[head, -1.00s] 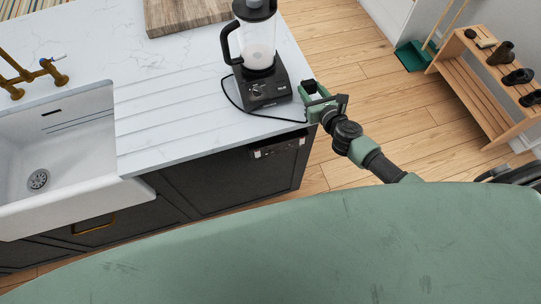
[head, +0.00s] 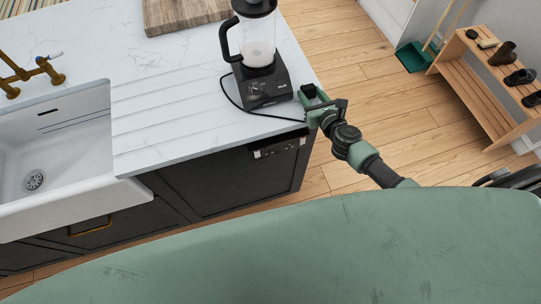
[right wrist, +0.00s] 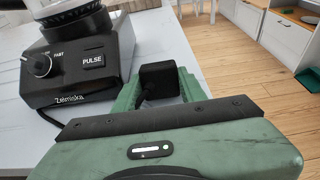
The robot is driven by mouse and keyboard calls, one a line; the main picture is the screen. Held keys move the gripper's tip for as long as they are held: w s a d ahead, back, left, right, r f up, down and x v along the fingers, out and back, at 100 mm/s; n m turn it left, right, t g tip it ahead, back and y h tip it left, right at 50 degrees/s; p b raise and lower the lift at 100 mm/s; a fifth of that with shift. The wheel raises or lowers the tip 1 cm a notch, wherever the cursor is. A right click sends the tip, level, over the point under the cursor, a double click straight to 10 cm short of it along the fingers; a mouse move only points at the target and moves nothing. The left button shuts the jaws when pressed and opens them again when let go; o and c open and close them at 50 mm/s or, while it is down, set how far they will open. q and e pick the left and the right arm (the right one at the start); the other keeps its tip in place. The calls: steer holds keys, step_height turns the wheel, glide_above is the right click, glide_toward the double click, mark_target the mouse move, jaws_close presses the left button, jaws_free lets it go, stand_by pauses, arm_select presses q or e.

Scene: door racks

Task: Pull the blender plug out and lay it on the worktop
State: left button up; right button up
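The blender (head: 262,50) stands upright near the right end of the worktop (head: 185,110); its base also shows in the right wrist view (right wrist: 85,60). The black plug (head: 308,91) is between the fingertips of my right gripper (head: 312,98), at the worktop's right edge. In the right wrist view the plug (right wrist: 158,80) fills the gap between the green fingers, which look shut on it. Its cord (head: 277,115) runs from the blender across the worktop to the gripper. I cannot tell whether the plug touches the worktop. My left gripper is not in view.
A dark panel (head: 278,147) sits on the cabinet front under the worktop edge. The white sink (head: 62,150) and brass tap (head: 40,68) are at the left. A wooden board (head: 185,12) lies behind. The worktop left of the blender is clear. A shoe rack (head: 490,95) stands far right.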

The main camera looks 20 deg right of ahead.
steer(key=o, duration=0.5)
steer(key=shift+s, duration=0.1)
steer(key=v, duration=0.7)
steer(key=shift+s+r, duration=0.15)
steer(key=shift+s, duration=0.15)
